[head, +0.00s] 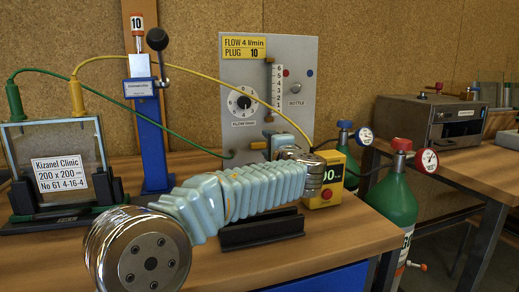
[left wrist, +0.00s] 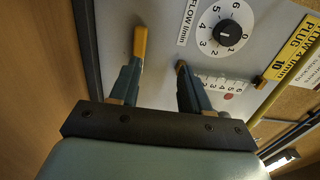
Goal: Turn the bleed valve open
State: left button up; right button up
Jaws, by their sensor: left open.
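A yellow lever handle (head: 258,146) sticks out low on the grey flow panel (head: 232,80). No label on it is readable, but it looks like the bleed valve. In the left wrist view the yellow handle (left wrist: 140,42) lies just beyond the tip of the left-hand finger. My left gripper (left wrist: 158,66) is open, with its two blue-grey fingers pointing at the panel and nothing clearly held between them. I cannot tell whether a finger touches the handle. In the head view my left gripper (head: 272,144) is at the panel's lower edge, partly hidden by my own wrist. My right gripper is out of view.
The panel bears a flow dial (head: 241,103) and a scaled tube (head: 270,88). A yellow box (head: 333,177) with a red button stands close to my wrist. A glass frame (head: 58,172) and blue column (head: 150,140) stand left. A green cylinder (head: 395,198) stands right.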

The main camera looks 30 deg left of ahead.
aim_at(259, 147)
pick_arm(q)
notch_tip(259, 147, down, 3)
jog(key=shift+r, duration=0.1)
jog(key=p+x, duration=0.2)
jog(key=x, duration=0.5)
jog(key=shift+w+a+f, duration=0.15)
jog(key=shift+f, duration=0.05)
grip_shut()
